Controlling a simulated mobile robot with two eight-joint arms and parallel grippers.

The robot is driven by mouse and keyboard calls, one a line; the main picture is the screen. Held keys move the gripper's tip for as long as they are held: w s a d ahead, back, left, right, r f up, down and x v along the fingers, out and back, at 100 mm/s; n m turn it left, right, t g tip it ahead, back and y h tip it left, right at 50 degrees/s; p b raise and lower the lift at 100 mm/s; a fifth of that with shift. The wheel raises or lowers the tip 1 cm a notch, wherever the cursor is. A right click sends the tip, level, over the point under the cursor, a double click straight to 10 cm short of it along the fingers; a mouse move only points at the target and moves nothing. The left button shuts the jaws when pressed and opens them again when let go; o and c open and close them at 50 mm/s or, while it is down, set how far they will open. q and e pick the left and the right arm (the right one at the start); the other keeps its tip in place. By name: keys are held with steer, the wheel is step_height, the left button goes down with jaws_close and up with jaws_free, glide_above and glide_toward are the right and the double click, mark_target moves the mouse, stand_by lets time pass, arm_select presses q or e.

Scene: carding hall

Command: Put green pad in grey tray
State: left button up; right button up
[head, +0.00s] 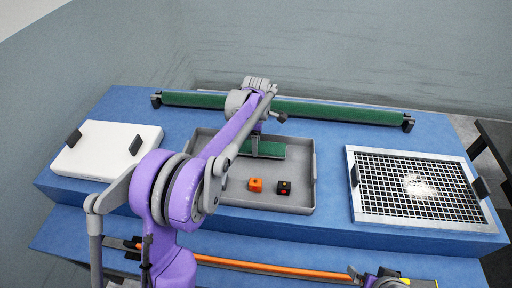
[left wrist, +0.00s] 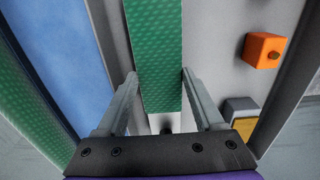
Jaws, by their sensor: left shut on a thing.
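The green pad (head: 270,149) is a long flat green piece at the back of the grey tray (head: 231,190), inside its outline in the head view. My left gripper (head: 255,150) reaches down over the tray and is shut on the pad. In the left wrist view, the pad (left wrist: 157,45) runs between the two fingers of my left gripper (left wrist: 158,80), which touch its long sides. I cannot tell whether the pad touches the tray floor. My right gripper is not clearly in view.
An orange block (head: 255,185) and a black-and-red block (head: 284,188) stand in the tray. A white box (head: 105,151) is at left, a wire-mesh frame (head: 420,218) at right. A long green roller (head: 340,111) lies behind. An orange bar (head: 270,266) runs along the front.

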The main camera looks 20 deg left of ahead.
arm_select(q)
steer(key=shift+f, duration=1.1)
steer(key=o, duration=1.5)
steer(key=shift+f, duration=0.1)
step_height(320, 180, up, 12)
steer(key=s+d+m+t, duration=0.1)
steer(key=s+m, duration=0.3)
steer(key=s, duration=0.3)
steer(key=s+d+f+m+t, duration=0.1)
steer(key=s+d+m, duration=0.1)
steer(key=s+m, duration=0.3)
steer(key=s+d+m+t, duration=0.1)
steer(key=s+d+m, duration=0.1)
steer(key=s+m, duration=0.3)
steer(key=shift+s+f+t+p, duration=0.15)
steer(key=shift+s+t+p, duration=0.05)
steer(key=shift+s, duration=0.75)
steer(key=shift+s+f+t+p, duration=0.1)
steer(key=shift+s+t+p, duration=0.1)
steer(key=shift+s, duration=0.7)
steer(key=s+f+m, duration=0.2)
steer(key=s, duration=0.1)
steer(key=s+d+f+m+t, duration=0.1)
steer(key=s+f+m, duration=0.1)
steer(key=s, duration=0.1)
steer(key=s+f+m, duration=0.2)
steer(key=m, duration=0.1)
steer(key=shift+s+d+f+t, duration=0.2)
steer(key=shift+s+t, duration=0.1)
steer(key=shift+s, duration=0.1)
